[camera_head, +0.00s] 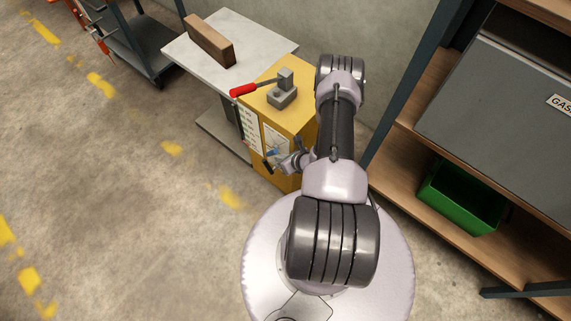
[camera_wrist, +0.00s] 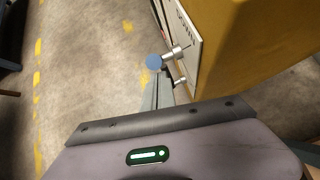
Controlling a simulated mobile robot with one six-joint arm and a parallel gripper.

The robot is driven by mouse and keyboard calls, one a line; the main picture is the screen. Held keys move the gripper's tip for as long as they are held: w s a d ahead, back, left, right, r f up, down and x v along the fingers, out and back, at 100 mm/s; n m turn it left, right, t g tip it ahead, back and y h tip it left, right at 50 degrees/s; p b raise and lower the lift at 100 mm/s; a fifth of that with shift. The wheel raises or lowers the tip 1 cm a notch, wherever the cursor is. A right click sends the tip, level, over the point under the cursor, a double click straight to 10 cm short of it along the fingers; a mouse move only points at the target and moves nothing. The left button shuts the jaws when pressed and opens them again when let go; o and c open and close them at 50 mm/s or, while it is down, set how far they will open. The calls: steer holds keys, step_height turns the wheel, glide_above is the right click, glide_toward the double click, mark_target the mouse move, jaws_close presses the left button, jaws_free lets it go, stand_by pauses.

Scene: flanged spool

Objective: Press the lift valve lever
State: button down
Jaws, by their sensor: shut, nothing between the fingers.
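A small silver lever with a blue knob (camera_wrist: 153,62) sticks out from the labelled front face of a yellow cabinet (camera_head: 292,124). The label beside it carries lettering that I cannot fully read. My gripper (camera_wrist: 158,84) is shut and empty, with its tips just short of the blue knob in the wrist view; I cannot tell whether they touch. In the head view my gripper (camera_head: 284,165) is low in front of the cabinet face. A second lever with a red grip (camera_head: 243,90) stands out from a grey block (camera_head: 282,96) on the cabinet top.
A grey lift table (camera_head: 205,71) with a brown wooden block (camera_head: 211,42) stands behind the cabinet. A shelf rack at right holds a green bin (camera_head: 459,197) and a grey case (camera_head: 500,95). A dark cart (camera_head: 146,40) is at back left. The floor at left is free.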

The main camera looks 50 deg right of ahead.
mark_target(275, 150)
steer(key=shift+w+r, duration=0.1)
steer(key=shift+w+r+p, duration=0.35)
steer(key=shift+w+r, duration=0.4)
steer(key=shift+w, duration=0.05)
